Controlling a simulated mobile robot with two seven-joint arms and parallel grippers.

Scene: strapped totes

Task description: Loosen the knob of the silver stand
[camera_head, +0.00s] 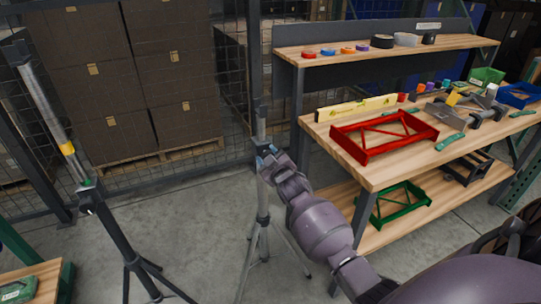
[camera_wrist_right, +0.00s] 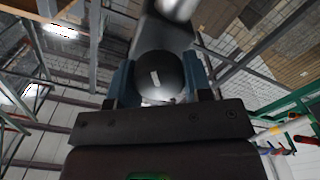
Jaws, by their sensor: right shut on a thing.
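The silver stand (camera_head: 263,215) is upright on its tripod legs, left of the workbench in the head view. My right gripper (camera_head: 266,157) is at its upper part, with the arm reaching in from the lower right. In the right wrist view a round black knob (camera_wrist_right: 158,74) with a pale mark sits between the two blue fingers of my right gripper (camera_wrist_right: 160,82), which is shut on it. The pole (camera_wrist_right: 179,8) shows above the knob. In the head view the knob is hidden by the gripper. My left gripper is not in view.
A black tripod stand (camera_head: 113,232) with a silver upper tube stands at the left. The wooden workbench (camera_head: 375,178) is close on the right, with a red frame (camera_head: 384,140) on top and a green frame (camera_head: 400,207) on its lower shelf. Floor between the stands is clear.

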